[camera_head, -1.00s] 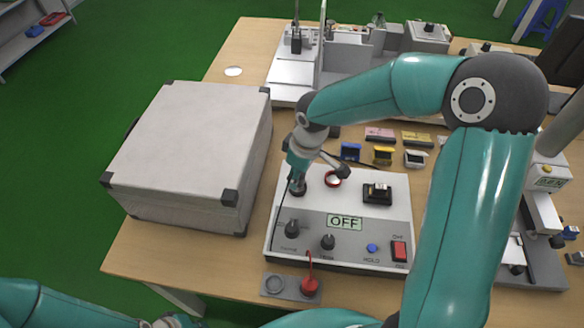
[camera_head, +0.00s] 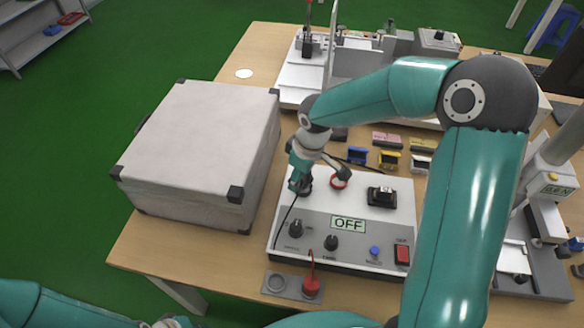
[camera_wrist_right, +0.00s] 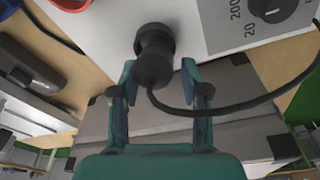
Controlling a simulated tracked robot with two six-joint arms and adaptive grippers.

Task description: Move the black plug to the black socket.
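The black plug (camera_wrist_right: 155,70) stands at the black socket (camera_wrist_right: 150,35) on the white panel of the test box (camera_head: 365,220). The plug appears seated in the socket, and its black cable curves away to the right in the wrist view. My right gripper (camera_wrist_right: 158,80) has its two fingers on either side of the plug, with gaps visible between fingers and plug. In the head view my right gripper (camera_head: 302,184) hangs over the socket and hides most of the plug. Only a piece of my left arm shows at the bottom left; its fingers are not visible.
A red socket (camera_head: 338,178) is close to the right of my gripper. A red plug (camera_head: 312,287) sits in the grey holder (camera_head: 294,288) in front, beside an empty ring. A large white case (camera_head: 200,150) stands close on the left. Fixtures fill the table's back and right.

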